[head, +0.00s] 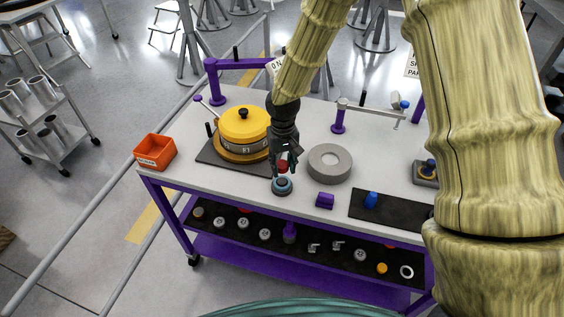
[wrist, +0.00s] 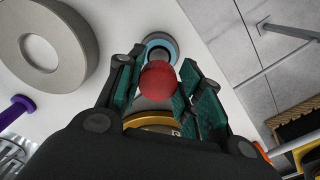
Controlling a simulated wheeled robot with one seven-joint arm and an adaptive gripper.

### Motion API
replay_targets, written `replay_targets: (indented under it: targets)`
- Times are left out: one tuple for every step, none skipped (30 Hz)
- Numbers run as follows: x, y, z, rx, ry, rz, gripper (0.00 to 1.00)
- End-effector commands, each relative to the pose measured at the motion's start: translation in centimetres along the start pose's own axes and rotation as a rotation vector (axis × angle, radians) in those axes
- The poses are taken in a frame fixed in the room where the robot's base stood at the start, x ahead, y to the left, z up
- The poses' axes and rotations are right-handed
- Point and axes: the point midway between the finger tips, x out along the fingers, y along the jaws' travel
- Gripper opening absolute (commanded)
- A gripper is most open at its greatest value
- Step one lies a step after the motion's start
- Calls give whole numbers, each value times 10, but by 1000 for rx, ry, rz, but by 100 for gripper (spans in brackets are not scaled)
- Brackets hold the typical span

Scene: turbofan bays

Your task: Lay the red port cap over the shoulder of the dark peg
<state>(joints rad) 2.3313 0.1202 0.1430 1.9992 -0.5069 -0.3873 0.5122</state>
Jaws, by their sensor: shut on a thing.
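The red port cap (head: 283,167) is between the fingers of my gripper (head: 284,165), which is shut on it. In the wrist view the rounded red cap (wrist: 158,82) sits between the two teal-padded fingers. Just below the cap in the head view is a small round blue-grey fixture (head: 282,187) on the bench.
A yellow-topped round housing (head: 243,122) stands close to my gripper's left. An orange bin (head: 155,151) is at the bench's left end. A dark mat (head: 392,211) lies front right.

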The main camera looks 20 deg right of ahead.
Motion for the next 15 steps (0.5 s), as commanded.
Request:
replay_targets:
  targets:
    - [4, 0, 0, 0, 0, 1, 27]
    - [6, 0, 0, 0, 0, 1, 27]
    - [8, 0, 0, 0, -1, 1, 27]
    - [10, 0, 0, 0, -1, 1, 27]
    - [11, 0, 0, 0, -1, 1, 27]
    - [13, 0, 0, 0, -1, 1, 27]
    - [15, 0, 0, 0, -1, 1, 27]
    - [17, 0, 0, 0, -1, 0, 27]
    - [19, 0, 0, 0, 0, 0, 27]
    - [20, 0, 0, 0, 0, 0, 27]
    - [22, 0, 0, 0, 0, 0, 27]
    - [24, 0, 0, 0, 0, 0, 27]
    - [26, 0, 0, 0, 0, 0, 27]
    - [27, 0, 0, 0, 0, 0, 27]
    - [29, 0, 0, 0, 0, 0, 27]
